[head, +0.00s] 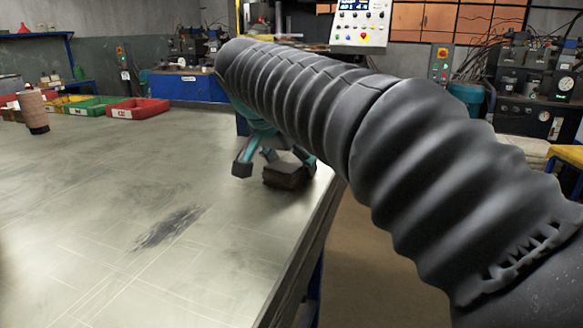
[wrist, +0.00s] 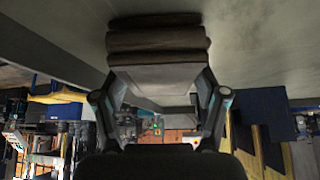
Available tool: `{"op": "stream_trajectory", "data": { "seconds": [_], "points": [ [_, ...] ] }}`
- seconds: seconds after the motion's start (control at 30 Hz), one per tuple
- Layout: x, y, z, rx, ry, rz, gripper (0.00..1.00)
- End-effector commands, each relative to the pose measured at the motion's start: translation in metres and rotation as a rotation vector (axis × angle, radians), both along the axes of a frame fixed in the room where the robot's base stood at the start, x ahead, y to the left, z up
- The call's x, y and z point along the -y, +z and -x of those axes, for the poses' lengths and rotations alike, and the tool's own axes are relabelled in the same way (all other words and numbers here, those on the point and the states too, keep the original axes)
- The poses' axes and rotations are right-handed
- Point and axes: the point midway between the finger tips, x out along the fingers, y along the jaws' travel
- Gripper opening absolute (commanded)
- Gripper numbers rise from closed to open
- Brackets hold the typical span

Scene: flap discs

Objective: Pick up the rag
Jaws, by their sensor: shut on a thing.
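The rag (head: 286,176) is a dark brown folded bundle near the right edge of the grey metal table (head: 110,215). In the wrist view, the rag (wrist: 158,42) shows as stacked brown folds at the top centre, with a paler flat face below. My gripper (head: 272,166), teal and dark grey, is at the rag; in the wrist view, my gripper (wrist: 160,92) has a finger on each side of it. It is shut on the rag. I cannot tell whether the rag touches the tabletop. My arm's black ribbed sleeve hides part of the gripper from the head view.
Red, green and yellow bins (head: 137,109) stand at the table's far left, with a brown cylindrical stack (head: 33,111) near them. The middle of the tabletop is clear apart from a dark stain. The table's right edge is close beside the rag. Machines stand behind.

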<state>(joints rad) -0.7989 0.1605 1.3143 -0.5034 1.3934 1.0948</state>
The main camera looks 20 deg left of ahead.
Motion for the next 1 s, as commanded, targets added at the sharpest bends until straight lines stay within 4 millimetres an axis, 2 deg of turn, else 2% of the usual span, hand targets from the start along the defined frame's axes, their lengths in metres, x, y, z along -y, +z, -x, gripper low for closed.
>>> {"op": "stream_trajectory", "data": {
  "seconds": [0.27, 0.47, 0.7, 1.0],
  "points": [
    [0.000, 0.012, -0.001, 0.001, 0.000, -0.001, 0.38],
    [0.002, 0.046, -0.002, 0.002, -0.003, -0.003, 0.38],
    [0.055, 0.077, -0.025, 0.002, -0.007, -0.002, 0.38],
    [0.096, 0.104, -0.043, 0.000, -0.002, 0.000, 0.38]
  ]
}}
